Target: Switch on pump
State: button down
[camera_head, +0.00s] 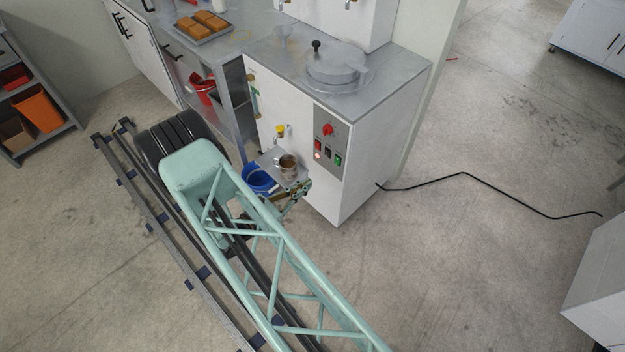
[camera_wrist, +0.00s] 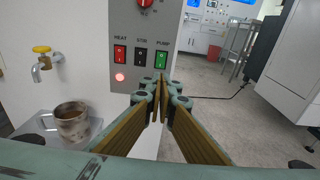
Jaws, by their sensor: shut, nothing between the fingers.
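The control panel (camera_wrist: 138,20) on the white cabinet's front carries three rocker switches in a row. The green PUMP switch (camera_wrist: 161,59) is at the right, the black STIR switch (camera_wrist: 140,57) in the middle, the red HEAT switch (camera_wrist: 120,55) at the left. The green switch also shows in the head view (camera_head: 338,160). My gripper (camera_wrist: 160,84) is shut and empty, its tips just below the green switch in the wrist view. I cannot tell whether they touch the panel. I cannot tell which way the green switch is set. A red lamp (camera_wrist: 120,77) glows below HEAT.
A red knob (camera_head: 328,130) sits above the switches. Left of the panel, a yellow-handled tap (camera_wrist: 41,56) is above a brown cup (camera_wrist: 72,122) on a small shelf (camera_head: 268,160). A blue bucket (camera_head: 257,179) is below. A black cable (camera_head: 480,180) runs across open floor.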

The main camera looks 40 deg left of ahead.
aim_at(336, 163)
jog(key=shift+w+d+f+b, duration=0.15)
jog(key=shift+w+f+b, duration=0.1)
jog(key=shift+w, duration=2)
jog(key=shift+w+d+f+b, duration=0.1)
jog(key=shift+w+f+b, duration=0.15)
jog(key=shift+w, duration=1.95)
jog(key=shift+w+d+f+b, duration=0.2)
jog(key=shift+w+f, duration=0.1)
jog(key=shift+w, duration=1.95)
jog(key=shift+a+f+b, duration=0.2)
jog(key=shift+b, duration=0.2)
